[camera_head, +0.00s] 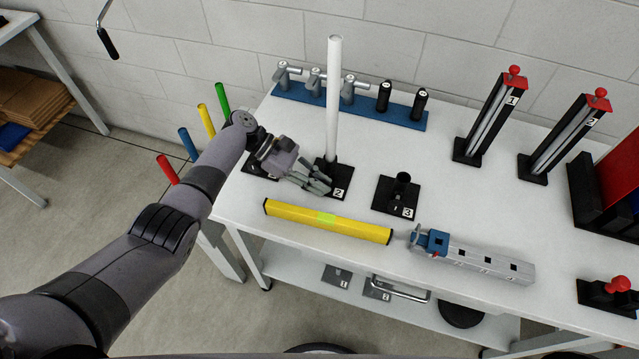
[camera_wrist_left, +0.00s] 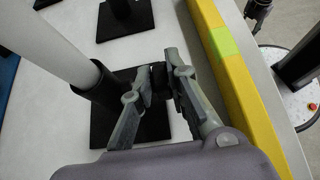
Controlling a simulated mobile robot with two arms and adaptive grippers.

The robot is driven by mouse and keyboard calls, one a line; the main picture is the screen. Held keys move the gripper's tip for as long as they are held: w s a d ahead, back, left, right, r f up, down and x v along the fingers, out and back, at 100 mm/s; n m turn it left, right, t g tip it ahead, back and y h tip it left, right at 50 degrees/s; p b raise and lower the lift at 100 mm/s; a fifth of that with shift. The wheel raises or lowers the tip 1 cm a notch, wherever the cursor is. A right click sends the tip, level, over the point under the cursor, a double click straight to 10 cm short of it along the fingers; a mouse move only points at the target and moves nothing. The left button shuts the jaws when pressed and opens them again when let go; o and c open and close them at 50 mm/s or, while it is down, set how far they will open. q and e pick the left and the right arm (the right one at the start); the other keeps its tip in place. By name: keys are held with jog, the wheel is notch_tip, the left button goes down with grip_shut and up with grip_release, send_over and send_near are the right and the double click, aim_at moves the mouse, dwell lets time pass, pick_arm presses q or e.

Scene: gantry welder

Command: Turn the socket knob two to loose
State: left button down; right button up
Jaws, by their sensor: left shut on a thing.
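Socket two is a black socket on a square black base plate (camera_head: 336,190) marked 2, with a tall white tube (camera_head: 333,100) upright in it. In the left wrist view, the socket (camera_wrist_left: 106,88) stands left of my fingers, and its dark knob (camera_wrist_left: 158,76) sticks out between the fingertips. My left gripper (camera_head: 322,186) reaches in from the left, low beside the socket. In the left wrist view, its fingers (camera_wrist_left: 160,85) are shut on the knob. In the head view the fingers hide most of the knob. A dark part at the wrist view's top right edge may be my right gripper.
A yellow level (camera_head: 328,221) lies just in front of socket two. Socket three (camera_head: 400,195) stands to the right, and another base plate (camera_head: 262,167) is partly hidden by my left wrist. A blue rack (camera_head: 345,107) is behind. A grey clamped bar (camera_head: 485,263) lies front right.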

dwell(0.4)
pick_arm(q)
jog(key=c, duration=1.6)
grip_release()
jog(key=shift+o, duration=0.2)
jog(key=shift+a, duration=0.1)
jog(key=v, duration=1.2)
